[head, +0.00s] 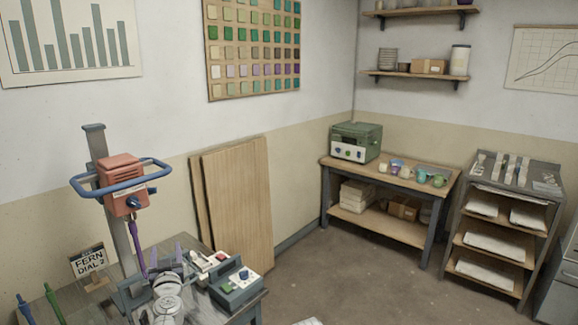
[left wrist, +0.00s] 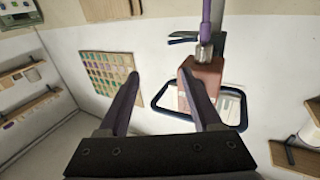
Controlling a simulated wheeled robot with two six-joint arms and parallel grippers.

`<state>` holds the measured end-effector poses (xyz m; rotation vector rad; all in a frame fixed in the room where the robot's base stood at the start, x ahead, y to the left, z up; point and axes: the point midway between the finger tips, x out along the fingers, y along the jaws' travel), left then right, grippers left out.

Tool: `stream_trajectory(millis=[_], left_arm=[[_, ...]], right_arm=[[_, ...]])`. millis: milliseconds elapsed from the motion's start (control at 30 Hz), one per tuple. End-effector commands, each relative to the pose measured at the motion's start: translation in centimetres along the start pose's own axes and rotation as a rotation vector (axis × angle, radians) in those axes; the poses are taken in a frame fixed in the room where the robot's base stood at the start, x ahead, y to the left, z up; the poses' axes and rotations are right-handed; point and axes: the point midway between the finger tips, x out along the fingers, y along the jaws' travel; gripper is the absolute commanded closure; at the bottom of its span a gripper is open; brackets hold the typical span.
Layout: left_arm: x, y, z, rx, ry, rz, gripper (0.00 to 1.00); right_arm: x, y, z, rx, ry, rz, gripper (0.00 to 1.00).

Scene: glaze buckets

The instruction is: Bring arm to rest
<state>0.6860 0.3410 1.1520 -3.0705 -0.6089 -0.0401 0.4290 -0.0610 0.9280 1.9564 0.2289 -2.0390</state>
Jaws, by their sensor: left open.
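My left arm comes up from the bottom of the head view, and its left gripper (head: 168,254) is over the bench in front of the mixer stand. In the left wrist view the same gripper (left wrist: 161,75) has its two dark fingers apart with nothing held between them. The red mixer head (head: 121,184) with its blue loop handle and purple shaft is on a grey post, above the gripper in the head view. In the left wrist view the mixer head (left wrist: 205,78) appears upside down, beyond the right-hand finger. My right gripper is not in view.
On the grey bench, a "FERN DIAL 2" sign (head: 89,262) stands left of my arm. A control box (head: 236,288) with knobs is close on the right. Wooden boards (head: 237,205) lean on the wall. A shelved table (head: 391,177) stands farther off, with open floor between.

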Motion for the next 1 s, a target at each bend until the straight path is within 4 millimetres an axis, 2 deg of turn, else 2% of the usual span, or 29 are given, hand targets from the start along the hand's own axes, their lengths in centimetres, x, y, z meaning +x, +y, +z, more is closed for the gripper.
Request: stream_trajectory(millis=[167, 367, 467, 500, 567, 633, 700, 767, 800, 900, 1000], left_arm=[[-0.9, 5.3, 0.2, 0.005, -0.008, 0.166, 0.34], [-3.9, 13.4, 1.7, 0.023, -0.078, 0.430, 0.34], [-7.2, 18.7, 3.9, 0.049, -0.177, 0.612, 0.34], [-8.9, 20.7, 5.1, 0.065, -0.235, 0.687, 0.34], [-11.8, 23.3, 7.2, 0.095, -0.340, 0.790, 0.34], [-15.5, 25.6, 10.0, 0.141, -0.486, 0.887, 0.34], [-19.4, 26.7, 13.0, 0.203, -0.659, 0.952, 0.34], [-22.8, 26.7, 15.6, 0.267, -0.822, 0.973, 0.34], [-24.9, 26.2, 17.1, 0.313, -0.928, 0.965, 0.34], [-29.2, 23.8, 19.9, 0.425, -1.169, 0.887, 0.34], [-32.1, 21.0, 21.2, 0.523, -1.345, 0.759, 0.34]], right_arm=[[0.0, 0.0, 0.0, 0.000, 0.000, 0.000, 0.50], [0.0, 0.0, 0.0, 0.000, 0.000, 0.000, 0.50], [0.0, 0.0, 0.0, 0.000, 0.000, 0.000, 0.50], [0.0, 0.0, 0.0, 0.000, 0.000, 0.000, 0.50], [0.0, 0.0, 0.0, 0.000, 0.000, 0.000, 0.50], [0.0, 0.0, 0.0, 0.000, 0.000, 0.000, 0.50], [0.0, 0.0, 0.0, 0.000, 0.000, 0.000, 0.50], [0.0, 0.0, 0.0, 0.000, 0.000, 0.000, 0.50], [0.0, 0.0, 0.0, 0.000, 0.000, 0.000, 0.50], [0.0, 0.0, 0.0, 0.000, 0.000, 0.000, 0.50], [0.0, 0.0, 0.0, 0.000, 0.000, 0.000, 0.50]])
